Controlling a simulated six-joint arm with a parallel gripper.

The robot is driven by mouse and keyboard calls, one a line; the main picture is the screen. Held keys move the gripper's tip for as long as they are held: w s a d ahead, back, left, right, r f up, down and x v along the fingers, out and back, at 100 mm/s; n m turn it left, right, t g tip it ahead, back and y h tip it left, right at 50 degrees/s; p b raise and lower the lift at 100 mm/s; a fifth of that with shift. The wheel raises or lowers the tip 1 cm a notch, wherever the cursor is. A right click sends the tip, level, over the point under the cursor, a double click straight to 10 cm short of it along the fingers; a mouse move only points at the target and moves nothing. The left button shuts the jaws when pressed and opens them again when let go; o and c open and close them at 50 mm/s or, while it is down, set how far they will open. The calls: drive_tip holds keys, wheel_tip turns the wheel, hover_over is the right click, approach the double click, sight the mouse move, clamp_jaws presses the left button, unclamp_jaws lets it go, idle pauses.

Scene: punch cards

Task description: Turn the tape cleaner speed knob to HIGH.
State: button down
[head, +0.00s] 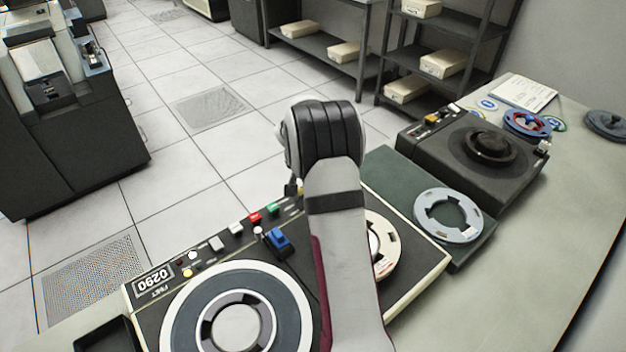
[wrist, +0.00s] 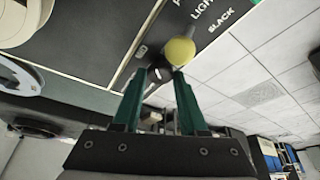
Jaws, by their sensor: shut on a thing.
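The tape cleaner (head: 205,258) is the dark-topped machine with a cream edge in the head view, with my arm across it. My gripper (wrist: 160,78) has green fingers that reach down to its control panel in the wrist view. The fingers are shut on a small dark knob between them, mostly hidden by the fingers. A yellow round knob or lamp (wrist: 180,50) stands just beyond the fingertips. Panel lettering reads "LIGHT" and "BLACK". I cannot read the knob's setting. In the head view my arm hides the fingertips and the knob.
A row of coloured buttons, including a red one (head: 254,217) and a blue switch (head: 279,240), runs along the panel. A large reel (head: 175,320) and a cream reel (head: 388,262) lie on top.

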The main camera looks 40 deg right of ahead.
drive_tip(key=shift+m, duration=0.6)
drive_tip(key=shift+g, duration=0.3)
drive_tip(key=shift+c, duration=2.3)
unclamp_jaws()
drive_tip(key=v, duration=1.5)
drive_tip(key=shift+a+r, duration=0.3)
